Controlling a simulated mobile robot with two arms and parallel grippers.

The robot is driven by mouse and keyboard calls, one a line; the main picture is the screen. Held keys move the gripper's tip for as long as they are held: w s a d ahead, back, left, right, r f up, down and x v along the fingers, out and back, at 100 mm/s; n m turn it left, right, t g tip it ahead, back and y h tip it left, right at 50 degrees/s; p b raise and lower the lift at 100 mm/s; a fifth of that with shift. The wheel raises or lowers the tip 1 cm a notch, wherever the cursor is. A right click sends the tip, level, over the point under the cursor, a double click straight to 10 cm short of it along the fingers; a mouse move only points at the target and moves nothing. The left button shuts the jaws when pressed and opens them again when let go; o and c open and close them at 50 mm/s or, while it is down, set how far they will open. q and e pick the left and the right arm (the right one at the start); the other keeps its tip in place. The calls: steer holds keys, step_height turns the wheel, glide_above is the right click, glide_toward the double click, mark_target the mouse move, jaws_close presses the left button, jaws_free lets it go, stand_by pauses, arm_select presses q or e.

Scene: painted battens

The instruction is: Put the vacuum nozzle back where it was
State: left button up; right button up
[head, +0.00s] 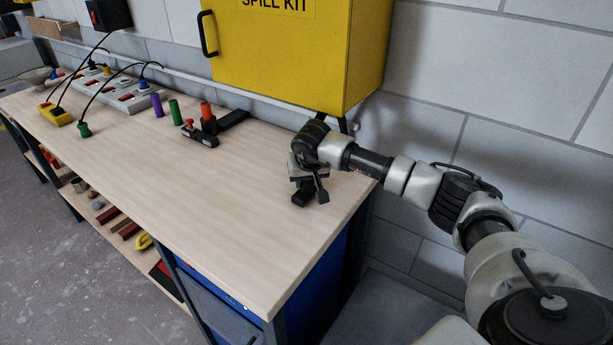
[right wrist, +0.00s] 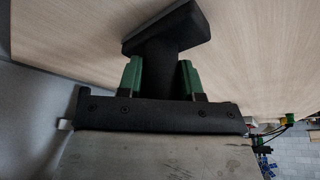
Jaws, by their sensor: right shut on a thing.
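The vacuum nozzle (head: 301,198) is black, with a wide flat head and a narrower neck. My right gripper (head: 308,184) is shut on it near the right end of the workbench, below the yellow cabinet. In the right wrist view, the neck of the nozzle (right wrist: 160,52) sits between the green fingertips of the gripper (right wrist: 160,78), and the flat head points away from the gripper. The nozzle is at or just above the wooden top; I cannot tell whether it touches. My left gripper is not in view.
The workbench (head: 200,190) is clear at its front and middle. At its back stand a purple cylinder (head: 157,103), a green cylinder (head: 175,109), an orange one (head: 207,110) and a black clamp-like tool (head: 200,136). The yellow spill kit cabinet (head: 285,55) overhangs the back right.

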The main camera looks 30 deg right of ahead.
steer(key=o, duration=0.5)
steer(key=shift+f, duration=0.1)
steer(key=shift+c, duration=0.2)
steer(key=o, duration=0.4)
steer(key=shift+o, duration=0.2)
steer(key=shift+r, duration=0.3)
steer(key=shift+s+a+r, duration=0.1)
steer(key=shift+s+r, duration=0.05)
steer(key=shift+r, duration=0.15)
steer(key=b+v, duration=0.1)
steer(key=v, duration=1)
steer(key=shift+s, duration=0.1)
